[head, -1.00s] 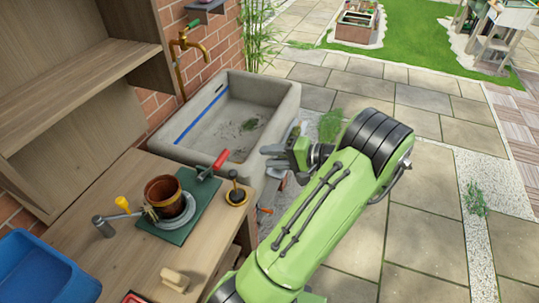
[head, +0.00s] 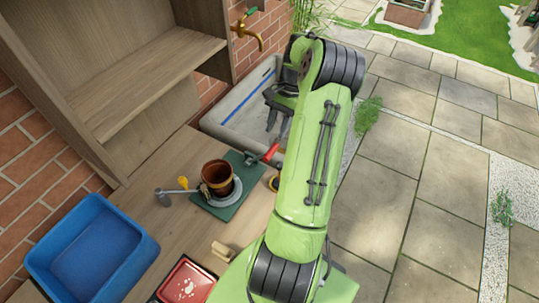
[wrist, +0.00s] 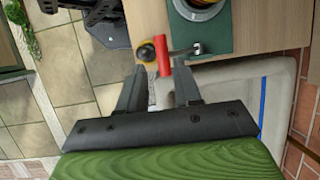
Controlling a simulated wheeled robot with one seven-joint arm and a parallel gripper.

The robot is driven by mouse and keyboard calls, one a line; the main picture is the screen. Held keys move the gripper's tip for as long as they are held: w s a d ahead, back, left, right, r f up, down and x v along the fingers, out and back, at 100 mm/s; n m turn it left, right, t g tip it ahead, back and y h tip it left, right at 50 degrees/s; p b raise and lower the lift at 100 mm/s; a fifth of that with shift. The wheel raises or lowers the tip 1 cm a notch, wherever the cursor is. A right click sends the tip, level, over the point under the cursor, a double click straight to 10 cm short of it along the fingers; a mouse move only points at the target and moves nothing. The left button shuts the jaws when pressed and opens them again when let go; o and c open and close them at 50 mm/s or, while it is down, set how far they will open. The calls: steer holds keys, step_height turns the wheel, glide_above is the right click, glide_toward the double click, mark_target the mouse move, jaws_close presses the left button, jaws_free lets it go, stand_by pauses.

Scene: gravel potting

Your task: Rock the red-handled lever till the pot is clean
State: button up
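The brown pot (head: 217,174) stands upright on a grey round base on a green plate (head: 232,206) on the wooden bench. The red lever handle (head: 271,153) sticks out on the pot's right, towards the sink. In the wrist view the red handle (wrist: 163,54) shows in line with the gap between my fingertips; I cannot tell whether they reach around it. My gripper (wrist: 160,70) is open and empty, its two dark fingers spread. In the head view my gripper (head: 275,112) is over the sink, partly hidden by my arm. The pot's inside is dark and too small to judge.
The stone sink (head: 225,125) lies beyond the bench under a brass tap (head: 247,34). A blue tub (head: 90,250), a red tray (head: 186,283), a wooden block (head: 222,250) and a yellow item (head: 183,182) are on the bench. A dark-knobbed yellow piece (wrist: 147,53) sits beside the handle.

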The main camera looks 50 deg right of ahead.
mark_target(268, 154)
steer(key=x, duration=1.1)
steer(key=shift+w+f+b, duration=0.1)
steer(key=shift+f+b, duration=0.15)
steer(key=shift+b, duration=0.05)
steer(key=shift+c, duration=0.5)
jaws_close()
